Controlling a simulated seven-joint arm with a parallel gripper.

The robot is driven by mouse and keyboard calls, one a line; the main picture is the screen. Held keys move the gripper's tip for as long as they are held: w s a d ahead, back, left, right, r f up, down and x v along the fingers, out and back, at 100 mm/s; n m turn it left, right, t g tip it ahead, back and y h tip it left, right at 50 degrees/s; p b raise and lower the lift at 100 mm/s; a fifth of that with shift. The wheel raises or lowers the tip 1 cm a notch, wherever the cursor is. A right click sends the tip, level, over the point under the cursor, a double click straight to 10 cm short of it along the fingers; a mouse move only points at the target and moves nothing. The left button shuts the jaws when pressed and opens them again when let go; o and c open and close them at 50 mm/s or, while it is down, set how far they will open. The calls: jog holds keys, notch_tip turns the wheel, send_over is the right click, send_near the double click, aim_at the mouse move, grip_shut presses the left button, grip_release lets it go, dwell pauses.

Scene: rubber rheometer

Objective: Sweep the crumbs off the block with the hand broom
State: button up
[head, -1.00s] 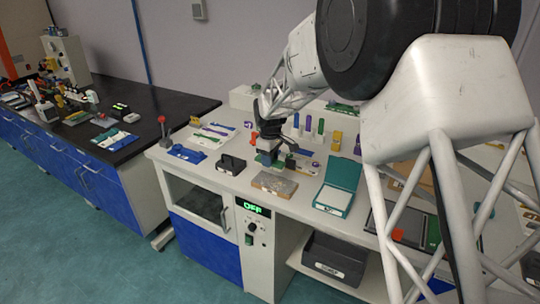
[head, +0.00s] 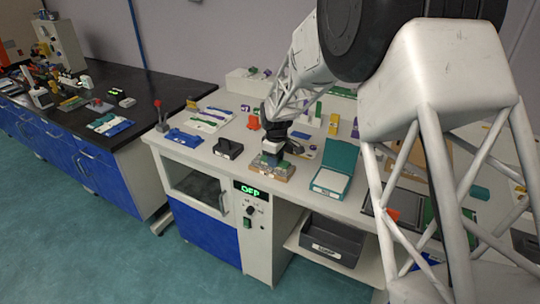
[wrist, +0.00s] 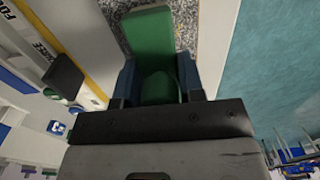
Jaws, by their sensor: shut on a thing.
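The block (head: 284,174) is a brownish, speckled slab near the front edge of the white bench. Its grainy grey top also shows in the wrist view (wrist: 194,22). My gripper (head: 271,158) is low over the block and covers much of it in the head view. In the wrist view, my gripper (wrist: 157,82) is shut on a green piece (wrist: 150,38), which appears to be the hand broom. The broom extends over the block; its bristles are hidden, so I cannot tell whether they touch. I cannot tell crumbs from the block's speckles.
A teal open box (head: 350,160) stands right of the block, and a small black holder (head: 228,149) stands to its left. Blue pieces (head: 184,138) lie further left. A dark bin (head: 332,242) sits on the shelf below. The bench's front edge is close to the block.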

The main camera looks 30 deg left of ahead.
aim_at(288, 164)
jog(key=shift+d, duration=2.4)
jog(key=shift+a, duration=3.9)
jog(key=shift+a+r, duration=0.1)
jog(key=shift+a, duration=0.15)
jog(key=shift+r, duration=4)
jog(key=shift+w+d, duration=0.1)
jog(key=shift+d, duration=0.05)
